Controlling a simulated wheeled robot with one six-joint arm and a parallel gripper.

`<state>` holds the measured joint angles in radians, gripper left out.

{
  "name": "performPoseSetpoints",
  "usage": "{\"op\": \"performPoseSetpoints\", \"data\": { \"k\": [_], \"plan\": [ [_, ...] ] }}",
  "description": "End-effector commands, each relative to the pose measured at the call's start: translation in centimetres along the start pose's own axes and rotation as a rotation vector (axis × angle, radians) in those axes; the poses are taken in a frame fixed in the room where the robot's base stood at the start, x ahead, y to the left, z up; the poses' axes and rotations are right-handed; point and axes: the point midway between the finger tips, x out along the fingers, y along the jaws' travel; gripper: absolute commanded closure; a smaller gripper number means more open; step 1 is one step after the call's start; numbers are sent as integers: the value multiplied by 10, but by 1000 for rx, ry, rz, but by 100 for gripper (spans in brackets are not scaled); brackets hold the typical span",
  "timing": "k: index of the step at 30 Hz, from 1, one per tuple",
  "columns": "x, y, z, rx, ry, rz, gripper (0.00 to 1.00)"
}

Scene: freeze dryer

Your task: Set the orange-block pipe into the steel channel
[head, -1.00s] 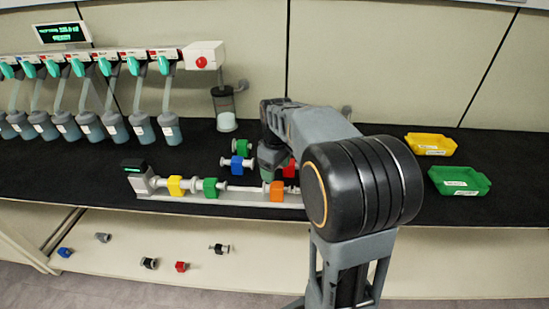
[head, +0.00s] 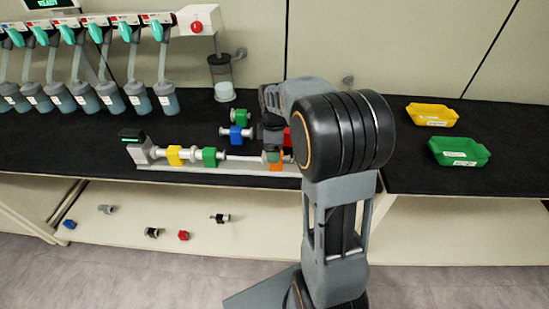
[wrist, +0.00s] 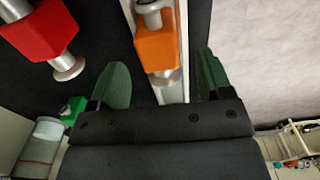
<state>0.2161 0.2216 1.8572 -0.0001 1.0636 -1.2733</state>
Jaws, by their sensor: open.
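The orange-block pipe (head: 276,168) lies at the right part of the steel channel (head: 215,172), in line with a yellow-block pipe (head: 175,155) and a green-block pipe (head: 209,157). In the wrist view the orange block (wrist: 157,50) lies lengthwise over the pale channel (wrist: 181,92). My gripper (head: 272,138) is above this pipe, partly hiding it in the head view. In the wrist view my gripper (wrist: 161,80) is open, its green fingers on either side of the pipe's near end, with visible gaps. How deep the pipe sits is hard to tell.
Behind the channel lie a blue-block pipe (head: 235,133), another green-block pipe (head: 240,117) and a red block (wrist: 40,29). Yellow (head: 431,115) and green (head: 459,151) trays stand at the right. Several small parts lie on the lower shelf (head: 130,215).

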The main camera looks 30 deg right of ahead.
Motion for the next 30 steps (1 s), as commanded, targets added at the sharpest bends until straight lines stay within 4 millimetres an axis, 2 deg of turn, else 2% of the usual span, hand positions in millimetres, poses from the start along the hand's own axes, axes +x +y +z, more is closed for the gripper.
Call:
{"op": "performPoseSetpoints", "data": {
  "k": [3,9,23,30],
  "plan": [
    [18,-1,0,0,-1,-2,28],
    [37,0,0,0,0,0,28],
    [45,0,0,0,0,1,28],
    [45,0,0,0,0,1,48]
  ]
}}
